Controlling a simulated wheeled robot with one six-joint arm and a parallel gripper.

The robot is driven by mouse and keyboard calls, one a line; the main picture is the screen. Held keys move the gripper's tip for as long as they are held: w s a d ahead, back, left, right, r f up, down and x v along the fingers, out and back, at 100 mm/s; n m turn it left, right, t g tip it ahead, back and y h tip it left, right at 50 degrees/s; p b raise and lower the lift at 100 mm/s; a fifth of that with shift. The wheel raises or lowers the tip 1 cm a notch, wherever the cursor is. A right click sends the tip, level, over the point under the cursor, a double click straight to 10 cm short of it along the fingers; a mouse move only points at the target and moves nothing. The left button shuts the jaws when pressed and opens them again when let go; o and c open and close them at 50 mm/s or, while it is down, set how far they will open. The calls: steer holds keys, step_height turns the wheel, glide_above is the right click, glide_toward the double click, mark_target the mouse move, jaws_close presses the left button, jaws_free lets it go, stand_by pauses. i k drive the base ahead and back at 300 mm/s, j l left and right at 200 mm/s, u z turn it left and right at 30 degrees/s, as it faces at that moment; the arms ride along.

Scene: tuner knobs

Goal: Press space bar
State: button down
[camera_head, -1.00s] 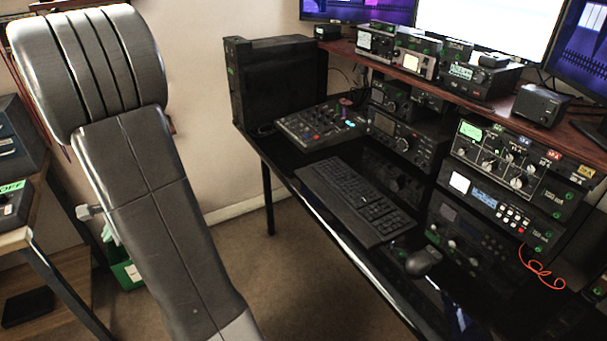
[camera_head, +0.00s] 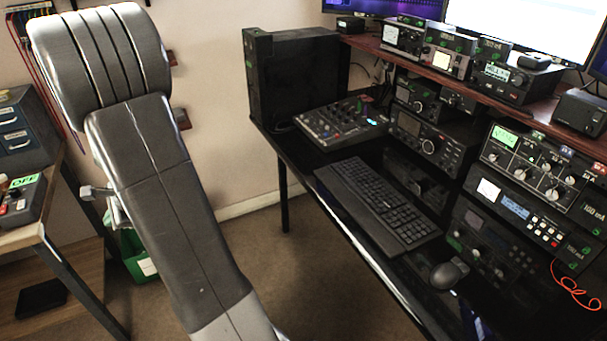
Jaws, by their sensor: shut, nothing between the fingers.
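The black keyboard (camera_head: 385,208) lies on the black desk, its long side running along the desk's front edge. Its space bar is on the side nearest that edge, but it is too small and dark to pick out from the other keys. Nothing touches the keyboard. My grey arm stands upright at the left of the picture, well apart from the keyboard and the desk. A small pale part sticks out behind the arm, and I cannot tell what it is. My gripper's fingers cannot be made out.
A black mouse (camera_head: 449,274) lies right of the keyboard, and a mixer (camera_head: 341,124) stands beyond it. Radios (camera_head: 530,162) fill the desk's right side. A black tower (camera_head: 293,75) stands at the far end. A side table (camera_head: 40,232) is at left. Carpet (camera_head: 262,245) before the desk is clear.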

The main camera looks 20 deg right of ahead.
mark_target(349, 181)
steer(key=i, duration=0.55)
steer(key=z, duration=2.45)
